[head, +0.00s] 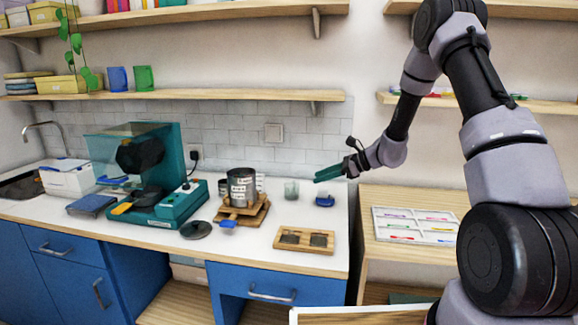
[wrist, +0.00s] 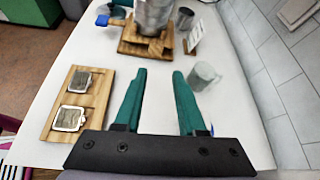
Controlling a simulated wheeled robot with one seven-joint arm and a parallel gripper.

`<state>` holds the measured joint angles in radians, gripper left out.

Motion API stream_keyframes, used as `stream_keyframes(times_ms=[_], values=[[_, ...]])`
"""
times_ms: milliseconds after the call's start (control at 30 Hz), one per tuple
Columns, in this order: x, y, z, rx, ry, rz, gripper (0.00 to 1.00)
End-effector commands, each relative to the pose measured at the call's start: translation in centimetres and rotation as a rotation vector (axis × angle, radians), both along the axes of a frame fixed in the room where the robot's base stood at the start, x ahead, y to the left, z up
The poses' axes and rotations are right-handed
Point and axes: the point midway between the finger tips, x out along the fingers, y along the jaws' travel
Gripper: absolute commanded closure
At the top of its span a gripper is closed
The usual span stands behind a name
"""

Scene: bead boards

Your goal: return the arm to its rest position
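My gripper (head: 328,174) hangs in the air above the right end of the white counter (head: 265,262), at the end of my raised arm. In the wrist view its two teal fingers (wrist: 160,75) stand apart with nothing between them. A wooden board with two dark metal-rimmed squares (head: 304,240) lies on the counter below; it shows left of the fingers in the wrist view (wrist: 57,125). A small translucent cup (head: 291,190) stands near the wall; in the wrist view the cup (wrist: 203,76) shows beside the right finger.
A metal canister (head: 241,187) stands on a wooden stand (head: 241,214). Left of it are a teal machine (head: 178,205) and a round dark disc (head: 196,230). A small blue item (head: 324,201) sits near the cup. A lower wooden table with a white sectioned tray (head: 415,238) is at right. Shelves run above.

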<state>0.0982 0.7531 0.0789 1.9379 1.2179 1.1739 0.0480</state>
Motion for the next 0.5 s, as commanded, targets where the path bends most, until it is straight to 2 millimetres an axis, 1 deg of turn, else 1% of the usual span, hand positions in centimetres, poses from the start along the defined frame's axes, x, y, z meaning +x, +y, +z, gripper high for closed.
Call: stream_keyframes(times_ms=[33, 167, 267, 300, 400, 467, 500], values=[[-0.5, 0.0, 1.4, -0.019, -0.027, 0.023, 0.6], [-2.3, -0.1, 5.0, -0.088, -0.101, 0.101, 0.6], [-4.6, -0.4, 8.6, -0.163, -0.181, 0.181, 0.6], [-5.7, -0.6, 10.1, -0.201, -0.217, 0.215, 0.6], [-8.6, -1.3, 13.5, -0.295, -0.308, 0.299, 0.6], [-10.4, -1.8, 15.3, -0.355, -0.362, 0.348, 0.6], [-11.6, -2.2, 16.4, -0.395, -0.398, 0.378, 0.6]])
